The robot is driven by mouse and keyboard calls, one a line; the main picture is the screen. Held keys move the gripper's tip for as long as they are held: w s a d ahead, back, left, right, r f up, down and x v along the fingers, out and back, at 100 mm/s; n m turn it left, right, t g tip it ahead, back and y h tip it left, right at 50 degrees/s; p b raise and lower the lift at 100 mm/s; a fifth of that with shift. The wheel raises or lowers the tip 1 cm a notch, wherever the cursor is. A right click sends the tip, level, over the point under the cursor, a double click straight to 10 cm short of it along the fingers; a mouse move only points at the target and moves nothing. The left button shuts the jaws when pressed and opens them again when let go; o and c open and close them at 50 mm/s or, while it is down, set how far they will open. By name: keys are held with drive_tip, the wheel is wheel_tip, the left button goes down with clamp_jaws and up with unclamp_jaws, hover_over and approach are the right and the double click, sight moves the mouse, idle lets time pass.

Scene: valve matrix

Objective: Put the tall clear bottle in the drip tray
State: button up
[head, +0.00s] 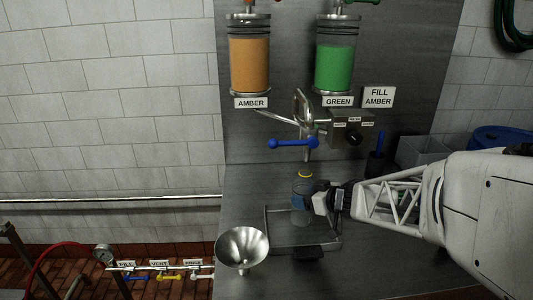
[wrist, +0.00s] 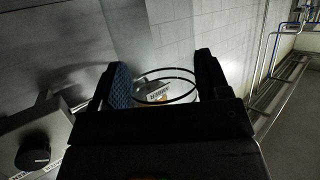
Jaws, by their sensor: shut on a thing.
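The tall clear bottle (head: 301,191) has a yellow top and looks upright in the head view. My gripper (head: 312,199) is shut on it from the right. In the wrist view the clear round wall of the bottle (wrist: 165,86) shows between the two dark fingers (wrist: 160,88), with a blue textured pad at the left finger. The drip tray (head: 285,239) is a shallow, thin-rimmed tray on the steel counter. The bottle appears over its back part; I cannot tell whether its base touches the tray.
A steel funnel (head: 242,246) stands at the tray's left. A blue-handled valve (head: 292,143) and a spout are above the bottle. Amber (head: 249,64) and green (head: 335,67) cylinders hang on the back panel. A grey bin (head: 422,150) stands at the right.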

drive_tip(key=shift+f, duration=0.1)
drive_tip(key=shift+f, duration=1.65)
drive_tip(key=shift+f, duration=0.25)
drive_tip(key=o, duration=1.1)
drive_tip(key=shift+f, duration=0.2)
drive_tip(key=shift+c, duration=0.2)
drive_tip(key=shift+r, duration=0.1)
drive_tip(key=shift+r, duration=0.15)
drive_tip(key=shift+s+d+r, duration=0.35)
drive_tip(key=shift+s+d, duration=0.05)
drive_tip(key=shift+s, duration=0.05)
drive_tip(key=v, duration=1)
drive_tip(key=shift+s+r, duration=0.25)
